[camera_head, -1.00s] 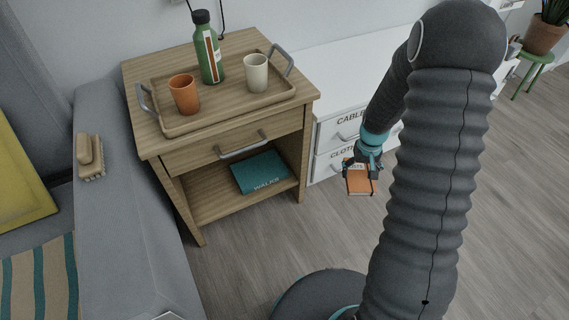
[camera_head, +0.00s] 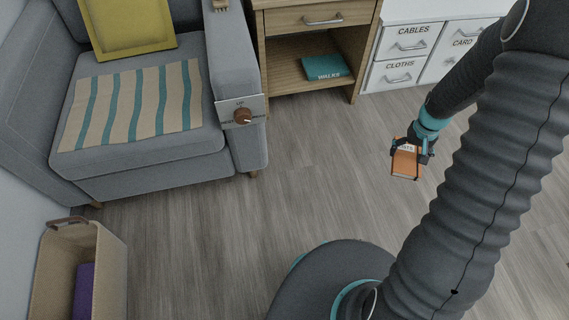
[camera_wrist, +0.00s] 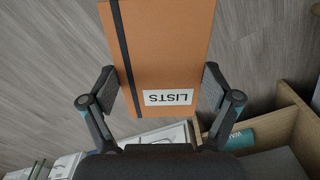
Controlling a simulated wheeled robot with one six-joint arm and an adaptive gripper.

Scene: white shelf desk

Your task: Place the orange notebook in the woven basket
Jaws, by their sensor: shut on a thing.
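The orange notebook (camera_head: 405,163) hangs above the floor, shut in my gripper (camera_head: 411,147) in the head view. In the wrist view the notebook (camera_wrist: 165,50) has a dark elastic band and a white label reading LISTS. The fingers of my gripper (camera_wrist: 160,98) press on its two side edges. The woven basket (camera_head: 110,262) stands on the floor at the lower left of the head view, partly cut off by the frame. It is tan with a brown handle, and something purple (camera_head: 84,290) is inside it. The gripper is far to the right of the basket.
A grey armchair (camera_head: 220,150) with a striped cloth (camera_head: 135,105) and yellow cushion (camera_head: 126,22) stands behind the basket. A wooden nightstand (camera_head: 310,83) holds a teal book (camera_head: 326,67). White drawers (camera_head: 398,73) stand at the back right. Wood floor (camera_head: 200,235) lies clear between basket and my base.

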